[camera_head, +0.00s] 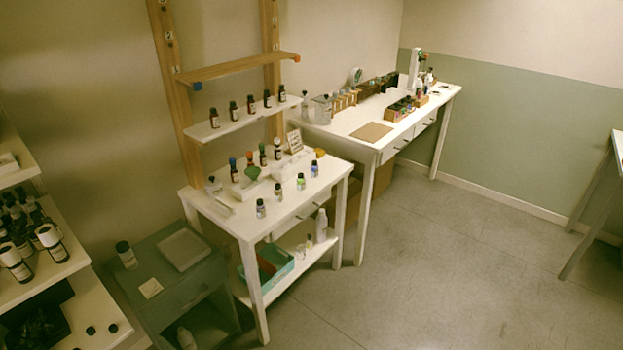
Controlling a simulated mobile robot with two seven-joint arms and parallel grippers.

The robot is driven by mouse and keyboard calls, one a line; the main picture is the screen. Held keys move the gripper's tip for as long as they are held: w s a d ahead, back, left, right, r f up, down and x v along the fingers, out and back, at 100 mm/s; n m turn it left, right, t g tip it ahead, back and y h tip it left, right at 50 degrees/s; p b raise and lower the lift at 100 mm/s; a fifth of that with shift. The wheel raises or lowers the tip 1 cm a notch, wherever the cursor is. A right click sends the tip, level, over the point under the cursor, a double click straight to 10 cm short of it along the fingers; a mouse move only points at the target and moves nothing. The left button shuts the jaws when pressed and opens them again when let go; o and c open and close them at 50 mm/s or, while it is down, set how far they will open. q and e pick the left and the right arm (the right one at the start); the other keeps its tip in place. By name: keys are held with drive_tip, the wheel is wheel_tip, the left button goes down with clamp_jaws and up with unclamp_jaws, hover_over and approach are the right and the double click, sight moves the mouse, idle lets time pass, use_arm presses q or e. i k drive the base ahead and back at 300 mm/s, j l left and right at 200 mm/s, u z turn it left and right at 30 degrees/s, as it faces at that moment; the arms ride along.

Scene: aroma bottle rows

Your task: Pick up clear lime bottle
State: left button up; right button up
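A small clear bottle with lime-green colour and a dark cap (301,182) stands upright on the white table (228,217), near its front edge. It is in a row with a clear greyish bottle (260,209), a pale bluish bottle (278,192) and a blue bottle (314,169). The bottles stand apart from one another. Labels are too small to read. Neither of my grippers is in view.
Behind the row are a green funnel (252,173) and several capped bottles. A shelf (230,129) with brown bottles (250,105) hangs above. A longer white table (345,124) stands behind to the right. Open floor (430,270) lies in front.

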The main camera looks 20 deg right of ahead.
sight(301, 181)
drive_tip(key=i+l, duration=0.15)
drive_tip(key=l, duration=0.2)
drive_tip(key=i+l, duration=0.1)
drive_tip(key=l, duration=0.25)
drive_tip(key=i+l, duration=0.15)
drive_tip(key=l, duration=0.2)
drive_tip(key=i+l, duration=0.2)
drive_tip(key=l, duration=0.15)
drive_tip(key=i+l, duration=0.2)
drive_tip(key=l, duration=0.15)
drive_tip(key=i+l, duration=0.2)
drive_tip(key=l, duration=0.15)
drive_tip(key=j+u, duration=0.05)
